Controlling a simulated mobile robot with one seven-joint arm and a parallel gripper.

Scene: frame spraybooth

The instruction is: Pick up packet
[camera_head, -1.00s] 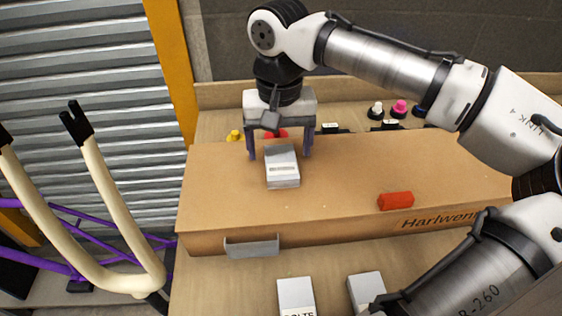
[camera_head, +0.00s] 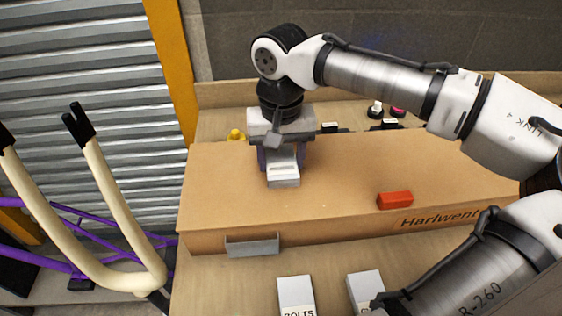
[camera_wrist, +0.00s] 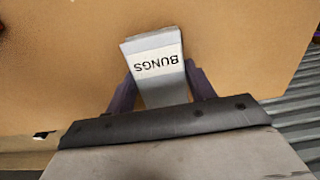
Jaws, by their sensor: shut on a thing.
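A grey-white packet (camera_head: 283,171) lies on top of the large cardboard box (camera_head: 232,200) in the head view. In the wrist view the packet (camera_wrist: 158,68) shows a white label reading BUNGS. My gripper (camera_head: 283,160) points down over the packet's far part. Its two purple fingers stand on either side of the packet in the wrist view (camera_wrist: 162,85), shut on it. The packet looks still at the box's surface; I cannot tell whether it is clear of it. Two more pale packets, one marked BOLTS (camera_head: 296,296) and one partly hidden (camera_head: 366,290), lie on the bench in front.
A red block (camera_head: 395,200) lies on the box to the right. A grey metal bracket (camera_head: 252,245) is at the box's front face. Yellow (camera_head: 236,135), white (camera_head: 375,109) and pink (camera_head: 398,112) knobs stand behind. A cream and purple frame (camera_head: 117,220) is at the left.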

